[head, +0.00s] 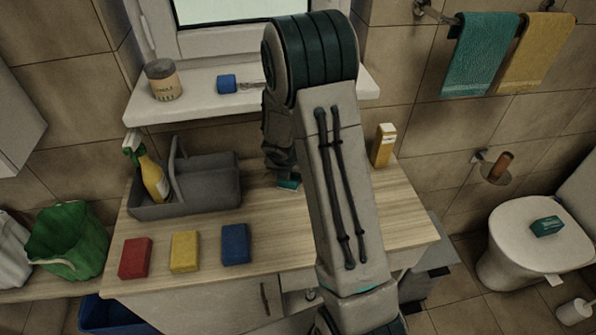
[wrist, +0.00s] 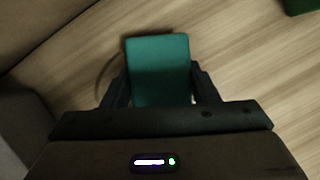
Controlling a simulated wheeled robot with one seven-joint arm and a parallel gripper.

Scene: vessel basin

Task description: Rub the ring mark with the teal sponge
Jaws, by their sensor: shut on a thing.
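The teal sponge (wrist: 158,68) is between the two fingers of my gripper (wrist: 160,92) in the wrist view. My gripper is shut on it. In the head view only a small teal edge of the sponge (head: 289,184) shows under my gripper, low over the wooden counter. A faint brown curved line, part of the ring mark (wrist: 101,76), shows on the wood just left of the sponge. The rest of the mark is hidden by the sponge and fingers. I cannot tell whether the sponge touches the wood.
A grey caddy (head: 205,200) with a yellow spray bottle (head: 152,178) stands left of my gripper. Red (head: 135,258), yellow (head: 185,251) and blue (head: 235,244) sponges lie along the front edge. A windowsill (head: 195,105) overhangs behind.

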